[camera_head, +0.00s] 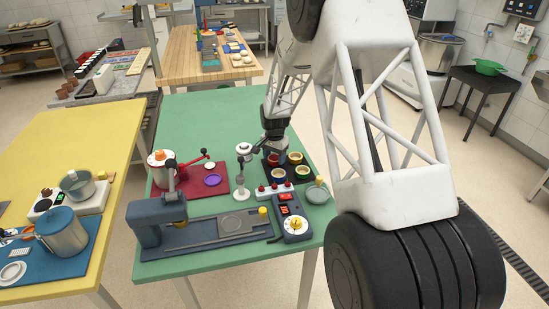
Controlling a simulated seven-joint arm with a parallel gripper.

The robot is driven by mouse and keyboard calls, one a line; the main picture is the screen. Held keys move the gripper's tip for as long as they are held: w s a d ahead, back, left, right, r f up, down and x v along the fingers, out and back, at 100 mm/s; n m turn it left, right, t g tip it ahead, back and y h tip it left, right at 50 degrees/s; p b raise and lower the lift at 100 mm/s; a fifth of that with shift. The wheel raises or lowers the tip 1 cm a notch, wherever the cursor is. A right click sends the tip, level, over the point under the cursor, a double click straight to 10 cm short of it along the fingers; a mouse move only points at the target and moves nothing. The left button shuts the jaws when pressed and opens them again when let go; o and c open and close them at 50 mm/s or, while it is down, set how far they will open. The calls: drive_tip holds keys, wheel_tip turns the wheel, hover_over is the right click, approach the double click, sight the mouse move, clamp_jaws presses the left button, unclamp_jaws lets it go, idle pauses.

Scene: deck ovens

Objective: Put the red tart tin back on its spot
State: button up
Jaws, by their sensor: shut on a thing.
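The red tart tin (273,160) is a small round tin at the back left of a dark tray (289,182) on the green table. My gripper (274,150) points down over the red tin and is shut on it, hiding part of its far side. Whether the tin touches the tray or is slightly raised cannot be told.
A white-and-grey stand (242,172) is close left of the tray. A strip with red knobs (275,189), a blue-grey control box (291,224) and a green-grey dish (317,193) are in front. A red mat (205,187) lies left. Green table (195,103) is clear at the back.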

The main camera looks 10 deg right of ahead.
drive_tip(key=shift+f, duration=0.2)
drive_tip(key=shift+f, duration=0.15)
drive_tip(key=o, duration=1)
drive_tip(key=shift+r, duration=6.15)
